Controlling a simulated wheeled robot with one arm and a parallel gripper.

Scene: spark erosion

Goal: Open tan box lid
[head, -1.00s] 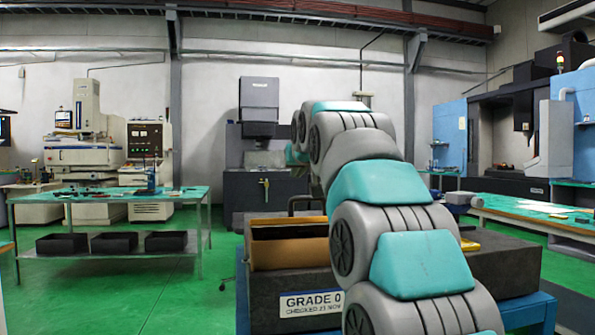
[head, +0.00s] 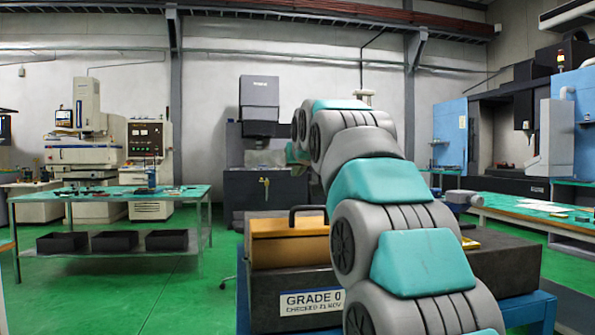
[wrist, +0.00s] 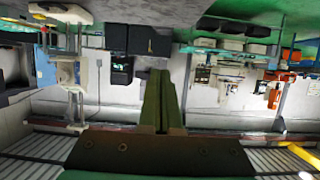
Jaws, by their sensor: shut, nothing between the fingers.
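The tan box (head: 290,252) sits on the dark granite block in the head view, left of my arm. Its lid, with a black arched handle (head: 308,209), looks down over the box; a small gap cannot be ruled out. My arm hides the right end of the box. My gripper (wrist: 161,72) shows in the wrist view with its two olive fingers together and nothing between them. In the head view the gripper is hidden behind the arm. The box is not seen in the wrist view, which looks upside down across the room.
The granite block (head: 510,262), labelled GRADE 0, stands on a blue stand (head: 528,312). A green-topped bench (head: 110,193) with black bins stands left. A dark machine (head: 262,185) is behind the box.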

